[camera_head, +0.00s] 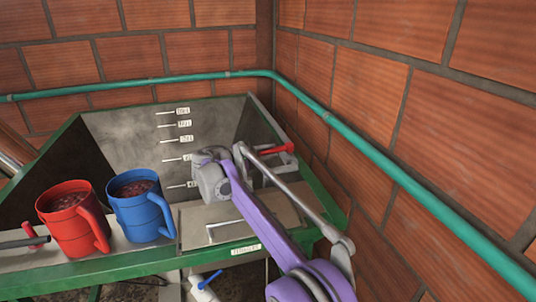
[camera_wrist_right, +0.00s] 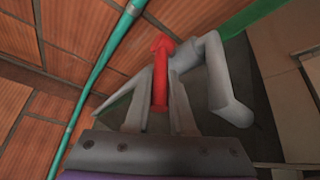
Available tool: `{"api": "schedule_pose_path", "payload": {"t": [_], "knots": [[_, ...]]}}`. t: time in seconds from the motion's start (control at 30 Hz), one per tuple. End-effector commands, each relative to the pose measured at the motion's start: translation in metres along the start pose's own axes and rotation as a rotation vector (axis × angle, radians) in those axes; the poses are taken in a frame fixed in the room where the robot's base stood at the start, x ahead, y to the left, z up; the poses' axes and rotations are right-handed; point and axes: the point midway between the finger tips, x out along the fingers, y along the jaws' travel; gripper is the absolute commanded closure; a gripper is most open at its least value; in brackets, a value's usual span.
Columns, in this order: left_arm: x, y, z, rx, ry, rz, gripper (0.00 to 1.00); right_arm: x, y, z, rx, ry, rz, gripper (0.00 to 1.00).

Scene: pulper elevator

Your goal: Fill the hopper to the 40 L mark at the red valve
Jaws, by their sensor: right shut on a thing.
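The red valve handle (camera_head: 279,150) is at the right rim of the hopper. In the right wrist view the red handle (camera_wrist_right: 160,75) stands between the two fingers of my right gripper (camera_wrist_right: 161,98), which is shut on it. The hopper (camera_head: 125,112) has a green frame and grey walls. Its back wall bears several level marks with small labels (camera_head: 186,139), too small to read surely. The visible upper walls are bare; the hopper's bottom is hidden behind the mugs, front ledge and my right arm. My left gripper is out of view.
A red mug (camera_head: 72,232) and a blue mug (camera_head: 140,218), both holding dark red contents, stand on the front ledge. A plate with a handle (camera_head: 215,213) lies beside them. A teal pipe (camera_head: 386,166) runs along the brick walls. A blue lever (camera_head: 210,279) shows below.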

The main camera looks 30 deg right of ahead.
Motion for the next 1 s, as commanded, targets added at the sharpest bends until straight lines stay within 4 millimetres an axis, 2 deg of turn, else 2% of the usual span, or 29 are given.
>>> {"api": "schedule_pose_path", "payload": {"t": [0.27, 0.3, 0.43, 0.77, 0.87, 1.0], "knots": [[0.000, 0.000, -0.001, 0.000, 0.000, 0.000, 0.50, 0.000, 0.000, 0.001, -0.002, 0.000, 0.001, 1.00], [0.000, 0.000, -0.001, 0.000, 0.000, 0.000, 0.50, 0.000, 0.000, 0.001, -0.002, 0.000, 0.000, 0.71], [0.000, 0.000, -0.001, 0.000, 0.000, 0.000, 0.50, 0.000, 0.000, 0.001, -0.002, 0.000, 0.000, 0.48], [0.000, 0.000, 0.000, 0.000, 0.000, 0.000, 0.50, -0.003, 0.000, 0.000, -0.002, 0.000, -0.001, 0.48], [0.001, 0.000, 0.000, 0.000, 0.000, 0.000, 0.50, -0.014, 0.000, 0.000, -0.002, 0.002, 0.000, 0.48], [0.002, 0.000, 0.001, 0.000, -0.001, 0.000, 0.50, -0.038, 0.000, 0.000, -0.003, 0.003, 0.001, 0.48]]}}
